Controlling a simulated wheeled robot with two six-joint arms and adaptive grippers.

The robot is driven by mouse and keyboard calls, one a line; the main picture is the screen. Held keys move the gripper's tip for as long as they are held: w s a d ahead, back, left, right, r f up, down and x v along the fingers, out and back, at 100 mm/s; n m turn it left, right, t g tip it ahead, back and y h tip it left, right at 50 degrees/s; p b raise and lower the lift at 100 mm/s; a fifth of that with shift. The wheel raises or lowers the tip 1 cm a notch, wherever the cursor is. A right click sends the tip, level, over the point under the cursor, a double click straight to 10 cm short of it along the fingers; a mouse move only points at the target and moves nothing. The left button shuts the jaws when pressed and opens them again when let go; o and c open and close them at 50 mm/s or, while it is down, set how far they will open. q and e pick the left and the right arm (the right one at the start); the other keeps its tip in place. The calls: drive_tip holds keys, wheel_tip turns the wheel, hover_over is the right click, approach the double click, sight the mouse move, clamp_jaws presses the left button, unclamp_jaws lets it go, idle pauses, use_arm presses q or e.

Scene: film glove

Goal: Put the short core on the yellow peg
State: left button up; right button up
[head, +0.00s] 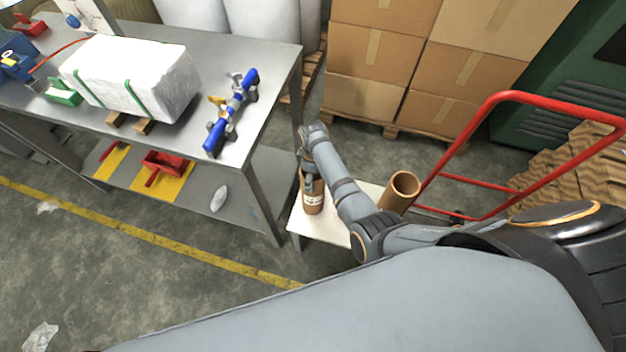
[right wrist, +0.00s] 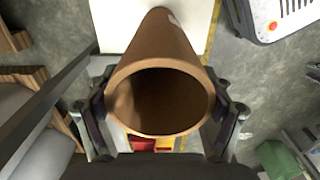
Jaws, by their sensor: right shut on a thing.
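A brown cardboard core (head: 312,203) with a pale label stands on a small white table. My right gripper (head: 309,182) is shut on it from above. In the right wrist view the core (right wrist: 160,58) sits between the two fingers (right wrist: 163,122), its open end facing the camera and its far end over the white top. A second brown core (head: 403,188) stands to the right, its lower part hidden by my arm. I cannot tell which core is shorter. I cannot make out a yellow peg. My left gripper is not in view.
A grey workbench (head: 262,130) stands left, with a white wrapped block (head: 135,75) and a blue tool (head: 232,112) on it. Its lower shelf holds red pieces (head: 165,163) on yellow plates. Cartons (head: 375,55) and a red hand truck (head: 470,125) stand behind. Floor at lower left is mostly clear.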

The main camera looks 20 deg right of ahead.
drive_tip(key=o, duration=1.5)
drive_tip(key=shift+o, duration=0.2)
wheel_tip(320, 180, up, 12)
drive_tip(key=p, duration=1.3)
drive_tip(key=shift+r, duration=0.15)
